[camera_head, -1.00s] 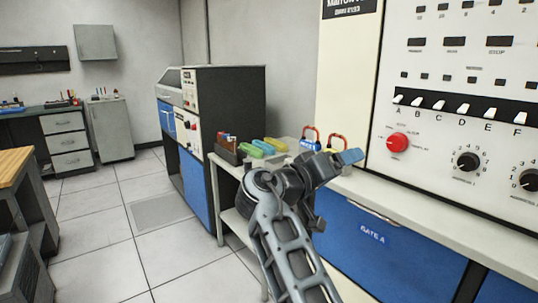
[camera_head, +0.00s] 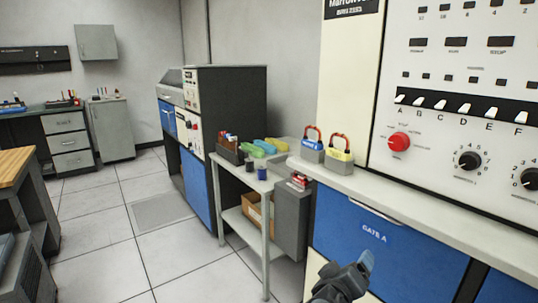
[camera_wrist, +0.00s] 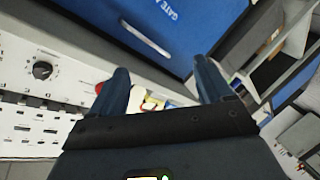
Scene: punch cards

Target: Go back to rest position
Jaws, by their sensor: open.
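My gripper (camera_head: 366,262) is low at the bottom of the head view, in front of the blue Gate A panel (camera_head: 350,228). In the wrist view its two dark blue fingers (camera_wrist: 162,88) are spread apart with nothing between them. The blue panel also shows at the top of the wrist view (camera_wrist: 185,40). Most of my arm is out of the head view.
A blue padlock (camera_head: 312,152) and a yellow padlock (camera_head: 340,160) stand on the console ledge. A red knob (camera_head: 399,142) is on the switch panel. A side table (camera_head: 240,176) holds colored items, with a cardboard box (camera_head: 256,212) below. Open floor lies left.

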